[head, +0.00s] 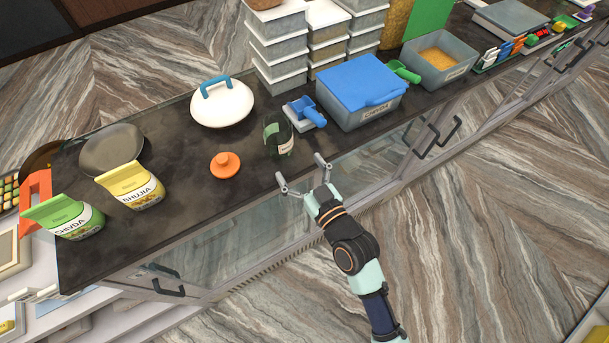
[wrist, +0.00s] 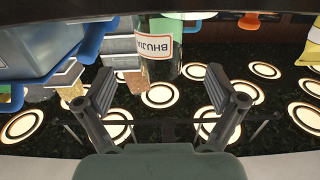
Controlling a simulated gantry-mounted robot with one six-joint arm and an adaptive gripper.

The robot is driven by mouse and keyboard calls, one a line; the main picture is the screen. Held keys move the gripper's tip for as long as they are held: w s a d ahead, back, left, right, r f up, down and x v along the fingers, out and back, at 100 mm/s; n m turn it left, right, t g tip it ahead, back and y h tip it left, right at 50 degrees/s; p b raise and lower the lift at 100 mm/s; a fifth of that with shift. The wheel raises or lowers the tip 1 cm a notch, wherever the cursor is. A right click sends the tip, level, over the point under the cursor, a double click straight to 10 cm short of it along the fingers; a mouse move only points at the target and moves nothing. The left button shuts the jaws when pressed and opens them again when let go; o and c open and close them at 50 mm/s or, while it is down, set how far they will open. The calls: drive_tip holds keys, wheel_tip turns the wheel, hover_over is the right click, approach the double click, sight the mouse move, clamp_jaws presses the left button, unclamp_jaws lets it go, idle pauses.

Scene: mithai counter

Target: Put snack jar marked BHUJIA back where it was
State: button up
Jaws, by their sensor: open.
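The clear snack jar (head: 278,138) stands on the dark counter near its front edge. In the wrist view the jar (wrist: 160,68) shows a white label with a red border reading BHUJIA. My gripper (head: 301,172) is open and empty at the counter's front edge, just in front of the jar and apart from it. In the wrist view the jar is ahead, between the lines of the two fingers. An orange knobbed lid (head: 225,165) lies on the counter left of the jar.
Left of the lid stand a yellow packet (head: 130,186) and a green CHIVDA packet (head: 64,218). A blue scoop (head: 306,112) and blue-lidded box (head: 360,90) stand right of the jar. A white domed lid (head: 222,103) lies behind. Counter around the orange lid is clear.

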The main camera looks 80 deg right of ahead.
drive_tip(key=v, duration=0.2)
drive_tip(key=shift+s+a, duration=0.3)
drive_tip(key=w+a+r+n+t+y, duration=0.25)
drive_tip(key=w+a+n+y, duration=0.2)
drive_tip(key=w+a, duration=0.45)
drive_tip(key=w+a+r+n+g+y, duration=0.1)
drive_tip(key=w+a+r+n+y, duration=0.1)
drive_tip(key=a, duration=1)
drive_tip(key=w+a+r+n+g+y, duration=0.1)
drive_tip(key=w+a+y, duration=0.3)
drive_tip(key=a, duration=0.8)
drive_tip(key=shift+w+r+n+y, duration=0.4)
drive_tip(key=shift+r+n+y, duration=0.3)
drive_tip(key=shift+y, duration=0.45)
